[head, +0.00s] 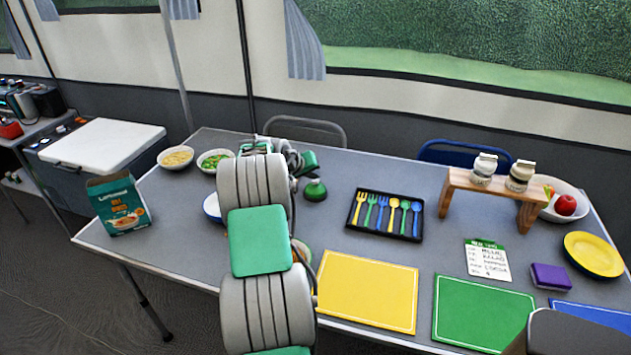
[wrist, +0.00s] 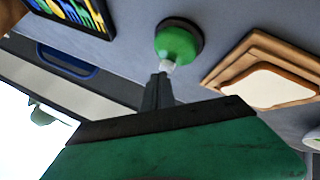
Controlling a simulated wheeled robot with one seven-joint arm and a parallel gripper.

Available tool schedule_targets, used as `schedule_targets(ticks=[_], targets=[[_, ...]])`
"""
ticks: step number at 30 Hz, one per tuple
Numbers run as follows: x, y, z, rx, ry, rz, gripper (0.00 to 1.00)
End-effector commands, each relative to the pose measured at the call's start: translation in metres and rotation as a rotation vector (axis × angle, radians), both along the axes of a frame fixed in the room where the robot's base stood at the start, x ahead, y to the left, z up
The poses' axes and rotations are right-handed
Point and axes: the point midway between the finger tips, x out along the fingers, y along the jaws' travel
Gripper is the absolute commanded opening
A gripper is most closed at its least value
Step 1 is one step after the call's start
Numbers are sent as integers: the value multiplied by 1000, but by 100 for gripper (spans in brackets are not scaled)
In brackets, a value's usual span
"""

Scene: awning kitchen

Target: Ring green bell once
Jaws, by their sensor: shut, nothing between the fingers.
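The green bell (head: 314,191) stands on the grey table, left of the utensil tray and just right of my arm. In the wrist view the green bell (wrist: 177,43) shows a rounded green body, a dark base and a pale knob on top. My gripper (wrist: 160,88) is shut and empty, its narrow dark fingertips pointing at the knob. The tips overlap or nearly meet the knob in the picture; I cannot tell whether they touch it. In the head view my arm hides part of the gripper.
The black utensil tray (head: 352,222) lies right of the bell. Two bowls, one of them of green food (head: 213,153), and a teal box (head: 119,207) stand left. Yellow (head: 367,290) and green (head: 483,312) mats lie in front. A wooden piece (wrist: 237,62) lies near the bell.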

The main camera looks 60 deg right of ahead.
Motion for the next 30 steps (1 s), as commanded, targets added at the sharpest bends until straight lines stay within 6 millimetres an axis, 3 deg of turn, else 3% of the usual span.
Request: schedule_targets(ticks=[22,30], targets=[[0,0,-7,2,1,0,0],[0,0,5,2,1,0,0]])
